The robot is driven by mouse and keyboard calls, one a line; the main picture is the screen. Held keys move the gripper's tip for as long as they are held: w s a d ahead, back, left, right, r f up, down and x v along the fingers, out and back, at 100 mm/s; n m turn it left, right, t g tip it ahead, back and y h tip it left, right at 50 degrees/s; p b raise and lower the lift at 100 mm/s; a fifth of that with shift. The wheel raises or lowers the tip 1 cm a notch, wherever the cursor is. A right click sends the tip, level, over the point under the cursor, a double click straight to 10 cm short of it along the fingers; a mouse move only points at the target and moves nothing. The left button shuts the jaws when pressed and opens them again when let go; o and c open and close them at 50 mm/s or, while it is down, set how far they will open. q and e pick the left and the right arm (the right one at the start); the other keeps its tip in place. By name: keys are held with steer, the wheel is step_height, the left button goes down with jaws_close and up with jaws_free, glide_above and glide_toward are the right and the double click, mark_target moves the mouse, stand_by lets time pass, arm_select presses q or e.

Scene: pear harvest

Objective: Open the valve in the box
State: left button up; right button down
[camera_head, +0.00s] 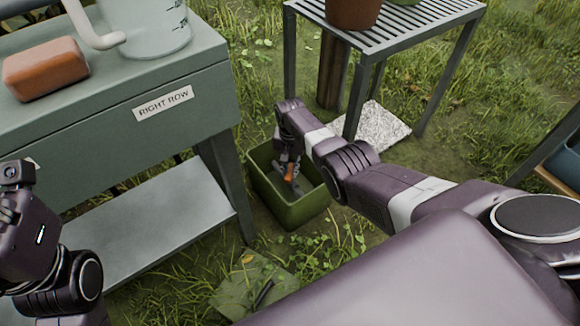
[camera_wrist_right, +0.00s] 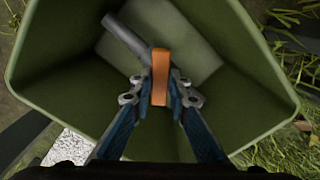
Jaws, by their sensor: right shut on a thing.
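The green box (camera_head: 310,208) stands open on the ground, right of the cabinet; its rim also shows in the right wrist view (camera_wrist_right: 268,62). Inside is a valve with an orange handle (camera_wrist_right: 160,76) and a grey pipe (camera_wrist_right: 126,38). My right gripper (camera_wrist_right: 160,92) reaches down into the box with its fingers shut on the orange handle. In the head view the right gripper (camera_head: 287,170) partly hides the valve. My left arm shows at the left edge of the head view, but its fingers are out of the picture.
A green cabinet (camera_head: 60,118) labelled RIGHT ROW (camera_head: 163,103) carries an orange-brown block (camera_head: 45,68) and a clear jug (camera_head: 155,35). A slatted metal table (camera_head: 400,22) with a pot (camera_head: 352,12) stands behind the box. Grass surrounds them.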

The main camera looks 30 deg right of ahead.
mark_target(290, 171)
steer(key=n, duration=0.5)
steer(key=shift+p, duration=0.3)
steer(key=shift+n, duration=2.4)
steer(key=c, duration=1.8)
jaws_free()
steer(key=shift+c, duration=0.2)
steer(key=shift+r, duration=0.1)
step_height(290, 171, up, 12)
